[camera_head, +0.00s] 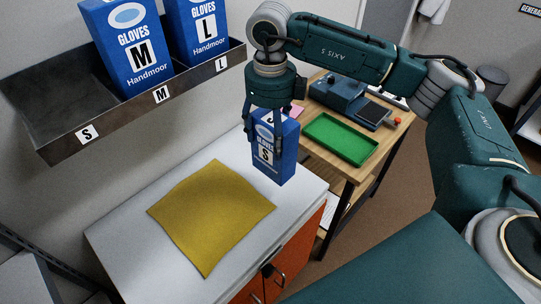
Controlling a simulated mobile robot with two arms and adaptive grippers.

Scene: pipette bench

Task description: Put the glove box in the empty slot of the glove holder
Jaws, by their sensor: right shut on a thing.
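The glove box (285,161) is blue with a white label marked S. My right gripper (265,135) is shut on it from above, with a finger across its front. The box is upright over the right part of the white counter; whether its bottom touches the counter I cannot tell. The glove holder (160,97) is a dark wall tray at the upper left. Its left slot, labelled S (87,133), is empty. An M glove box (129,45) and an L glove box (200,32) stand in its other slots. My left gripper is not in view.
A yellow cloth (210,215) lies on the white counter (130,240), left of the held box. A wooden table (382,146) behind holds a green tray (342,138) and a blue device (345,93). The space between box and holder looks clear.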

